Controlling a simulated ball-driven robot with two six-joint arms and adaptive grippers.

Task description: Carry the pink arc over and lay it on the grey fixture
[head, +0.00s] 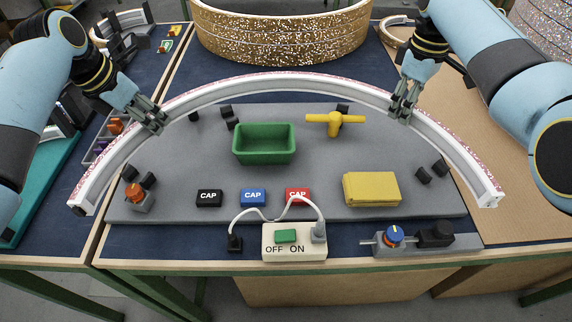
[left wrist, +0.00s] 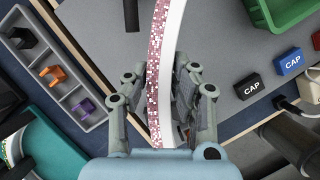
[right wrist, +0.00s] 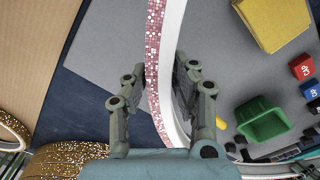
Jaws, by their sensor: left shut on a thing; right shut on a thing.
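The pink arc (head: 270,82) is a long white curved strip with a pink glitter outer face. It spans above the grey fixture (head: 310,165), a flat grey board with small black blocks near its edges. My left gripper (head: 154,120) is shut on the arc's left part; in the left wrist view its fingers (left wrist: 160,105) stand on both sides of the strip (left wrist: 161,60). My right gripper (head: 402,108) is shut on the arc's right part, and the right wrist view shows the strip (right wrist: 158,60) between its fingers (right wrist: 158,95). Contact between arc and fixture cannot be told.
On the board are a green bin (head: 264,158), a yellow valve handle (head: 336,124), a yellow block (head: 371,189) and black, blue and red CAP blocks (head: 253,197). A switch box (head: 294,243) with cable stands in front. A gold glitter ring (head: 280,35) stands behind.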

